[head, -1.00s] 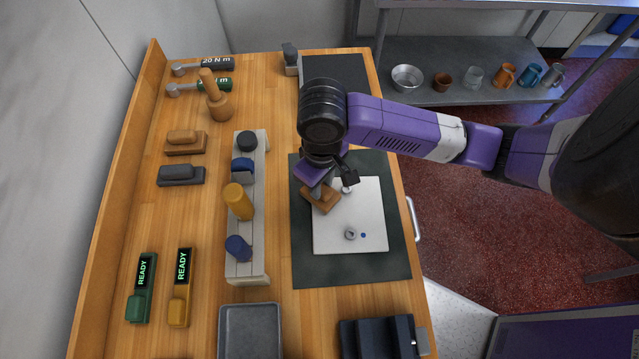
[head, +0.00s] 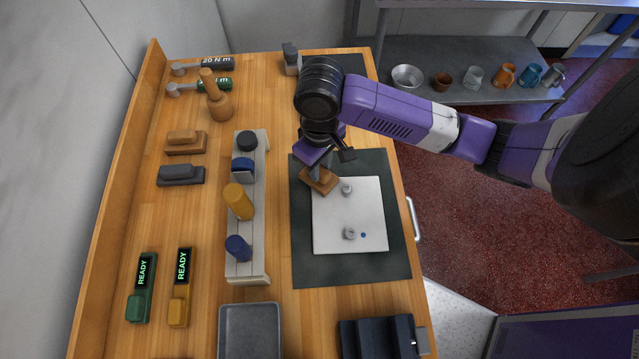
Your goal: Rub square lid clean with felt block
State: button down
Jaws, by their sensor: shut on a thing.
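The square lid (head: 375,210) is a flat white plate lying on a dark green mat (head: 300,262). Two small grey round fittings (head: 349,233) stand on it, one nearer the far edge and one nearer the front. A small blue spot (head: 363,235) shows to the right of the front fitting. My gripper (head: 319,171) is shut on a brown block, which I take to be the felt block (head: 320,184). The block is at the lid's far left corner, overlapping it in the picture. I cannot tell whether it touches the lid. My wrist hides the block's far side.
A pale rack (head: 247,262) with several coloured pieces stands left of the mat. Two other blocks, brown (head: 185,143) and dark grey (head: 180,175), lie farther left. A grey tray (head: 249,308) and a dark device (head: 378,338) are at the front.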

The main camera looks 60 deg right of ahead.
dwell(0.3)
jog(key=shift+r, duration=0.6)
jog(key=shift+r, duration=3.5)
jog(key=shift+s, duration=0.1)
